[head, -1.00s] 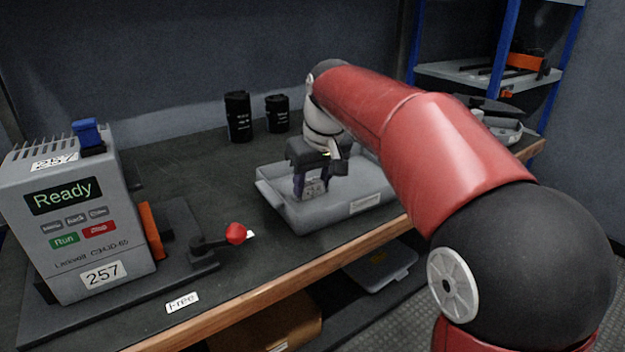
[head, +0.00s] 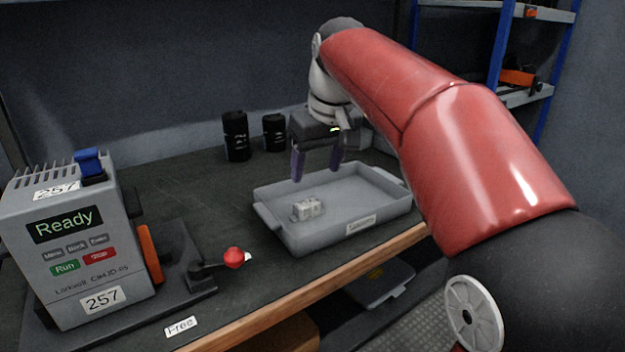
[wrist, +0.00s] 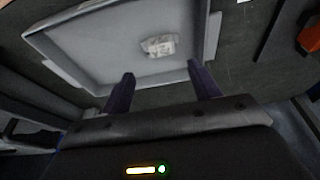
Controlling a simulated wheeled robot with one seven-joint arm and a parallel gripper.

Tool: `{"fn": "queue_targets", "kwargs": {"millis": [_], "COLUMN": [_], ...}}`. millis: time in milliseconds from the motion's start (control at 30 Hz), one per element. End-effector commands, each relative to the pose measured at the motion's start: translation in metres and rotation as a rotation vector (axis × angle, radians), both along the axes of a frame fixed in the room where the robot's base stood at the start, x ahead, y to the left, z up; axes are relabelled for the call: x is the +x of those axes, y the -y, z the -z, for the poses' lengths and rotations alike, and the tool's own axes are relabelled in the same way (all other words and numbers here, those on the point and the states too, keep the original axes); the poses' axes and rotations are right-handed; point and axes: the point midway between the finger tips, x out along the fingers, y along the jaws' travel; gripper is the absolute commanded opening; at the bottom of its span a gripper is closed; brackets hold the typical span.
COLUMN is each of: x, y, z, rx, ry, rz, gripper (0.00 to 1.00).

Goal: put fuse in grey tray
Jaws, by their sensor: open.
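The fuse (head: 307,208), a small pale grey block, lies on the floor of the grey tray (head: 375,222), toward its left side. It also shows in the wrist view (wrist: 159,45), inside the tray (wrist: 90,58). My gripper (head: 317,176) is open and empty, above the tray and apart from the fuse. Its two dark purple fingers point down in the head view. In the wrist view my gripper (wrist: 163,82) has its fingers spread with nothing between them.
A grey machine (head: 75,240) with a "Ready" screen stands at the left. A lever with a red knob (head: 234,257) sits between it and the tray. Two black cylinders (head: 236,136) (head: 275,132) stand behind the tray. Blue-framed shelves (head: 500,60) are at the back right.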

Motion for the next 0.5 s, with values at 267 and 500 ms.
{"fn": "queue_targets", "kwargs": {"millis": [267,500], "x": [-0.006,-0.023], "y": [0.003,0.022], "z": [-0.021,-0.017], "rx": [-0.001,0.009], "ry": [-0.001,0.012], "rz": [0.0,0.047], "gripper": [0.61,0.61]}}
